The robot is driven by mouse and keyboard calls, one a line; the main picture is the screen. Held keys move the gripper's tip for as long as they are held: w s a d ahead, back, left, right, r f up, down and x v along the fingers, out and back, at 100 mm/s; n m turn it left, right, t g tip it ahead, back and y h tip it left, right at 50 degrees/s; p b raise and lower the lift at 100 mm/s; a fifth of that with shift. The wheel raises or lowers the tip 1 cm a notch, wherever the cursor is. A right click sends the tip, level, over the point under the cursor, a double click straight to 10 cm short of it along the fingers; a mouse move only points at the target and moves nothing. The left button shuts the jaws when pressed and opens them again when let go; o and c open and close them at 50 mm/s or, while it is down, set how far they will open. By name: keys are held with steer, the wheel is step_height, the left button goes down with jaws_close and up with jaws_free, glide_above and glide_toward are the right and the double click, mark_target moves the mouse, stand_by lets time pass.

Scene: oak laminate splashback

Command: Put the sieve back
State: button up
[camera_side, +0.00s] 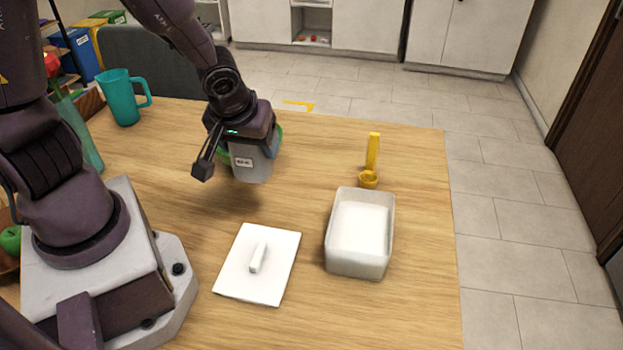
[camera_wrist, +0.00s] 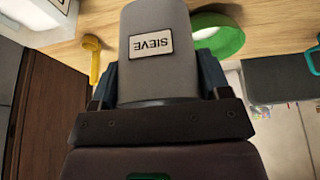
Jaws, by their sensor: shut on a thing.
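A grey canister (camera_side: 252,166) with a small white label is in my gripper (camera_side: 248,143), left of centre in the side view. In the wrist view the canister (camera_wrist: 155,75) fills the middle, and its label reads SIEVE, upside down. My gripper (camera_wrist: 160,85) is shut on it, one finger on each side. A shadow lies under the canister; I cannot tell its exact height over the table. A green round thing (camera_wrist: 220,42) with a pale middle shows behind it, partly hidden, and also in the side view (camera_side: 279,134). No separate sieve is recognisable.
A white open box (camera_side: 360,271) with white contents stands at the right, a yellow scoop (camera_side: 372,155) behind it. A white lid with a handle (camera_side: 238,283) lies at the front. A teal jug (camera_side: 121,100) stands back left. The table (camera_side: 308,165) is clear between the canister and scoop.

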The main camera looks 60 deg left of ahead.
steer(key=w+f, duration=0.3)
steer(key=w, duration=0.1)
steer(key=w+a+f, duration=0.1)
steer(key=w+f, duration=0.2)
steer(key=w, duration=0.1)
steer(key=w+f, duration=0.3)
steer(key=w, duration=0.2)
steer(key=shift+a+f, duration=0.25)
steer(key=shift+a, duration=0.15)
steer(key=shift+w+f, duration=0.2)
steer(key=shift+f, duration=1.5)
steer(key=shift+f, duration=0.15)
steer(key=o, duration=1)
